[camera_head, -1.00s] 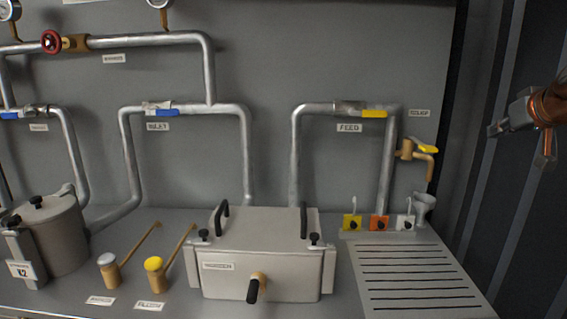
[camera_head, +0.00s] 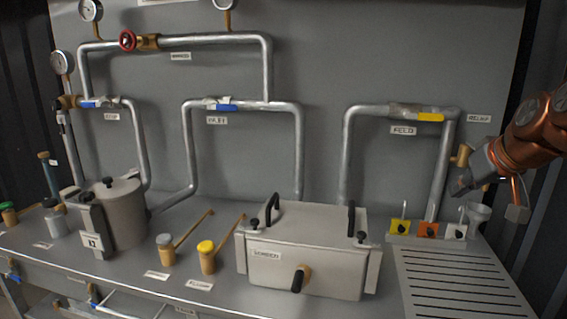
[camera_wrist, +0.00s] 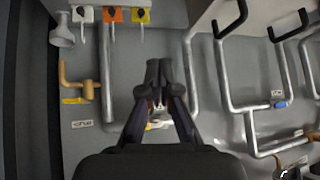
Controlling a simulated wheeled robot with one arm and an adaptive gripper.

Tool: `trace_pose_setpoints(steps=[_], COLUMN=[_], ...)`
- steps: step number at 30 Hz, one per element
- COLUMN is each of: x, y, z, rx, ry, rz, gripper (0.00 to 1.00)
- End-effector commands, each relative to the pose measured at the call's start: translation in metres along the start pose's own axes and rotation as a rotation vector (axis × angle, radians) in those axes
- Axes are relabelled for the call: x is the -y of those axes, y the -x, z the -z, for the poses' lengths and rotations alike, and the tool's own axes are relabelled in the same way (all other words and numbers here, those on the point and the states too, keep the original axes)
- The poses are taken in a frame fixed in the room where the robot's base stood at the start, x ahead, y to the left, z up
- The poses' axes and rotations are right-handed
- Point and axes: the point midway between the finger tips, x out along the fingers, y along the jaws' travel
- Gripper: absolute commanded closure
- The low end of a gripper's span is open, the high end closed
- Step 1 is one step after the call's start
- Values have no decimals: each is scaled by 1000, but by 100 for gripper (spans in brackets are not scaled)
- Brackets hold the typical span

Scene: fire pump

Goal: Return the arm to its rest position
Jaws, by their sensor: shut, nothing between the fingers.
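My gripper (camera_head: 471,182) is at the right of the head view, on my copper-coloured arm, in front of the right end of the feed pipe. It hides most of the tap there. In the wrist view my gripper (camera_wrist: 158,72) has its dark fingers together, with nothing between them. Behind the fingers are the grey panel and the feed pipe (camera_wrist: 191,75). The brass tap (camera_wrist: 84,85) stands to the left of the fingers, apart from them.
A lidded grey box (camera_head: 305,250) with black handles stands on the bench. Coloured tags (camera_head: 428,230) and a white funnel (camera_head: 480,213) stand behind the slotted drain plate (camera_head: 455,280). A grey pot (camera_head: 122,212) and two brass-bodied items with rods stand left.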

Motion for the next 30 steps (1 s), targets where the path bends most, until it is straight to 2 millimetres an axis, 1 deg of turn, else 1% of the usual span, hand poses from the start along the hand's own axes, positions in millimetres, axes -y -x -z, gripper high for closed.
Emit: trace_pose_setpoints(steps=[1,2,3,5,6,8,9,11,12,14,15,17,18,21,24,27,30], x=[27,41,58,81,96,115,127,142,151,162,168,176,179,184,184,184,183], y=[-11,-17,-24,-32,-37,-42,-46,-48,-50,-50,-51,-49,-47,-42,-37,-31,-26], z=[-18,-28,-43,-66,-83,-109,-128,-156,-176,-205,-226,-255,-274,-313,-342,-367,-387], rx=[55,85,128,187,230,292,337,396,439,500,544,602,641,718,776,824,863], ry=[19,26,35,47,55,65,71,78,83,87,88,91,90,87,82,76,71], rz=[26,38,52,67,76,83,86,87,86,79,75,62,52,30,6,-13,-34], gripper=[100,100,100,100,100,100,100,100,100,100,100,100,100,100,100,100,100])
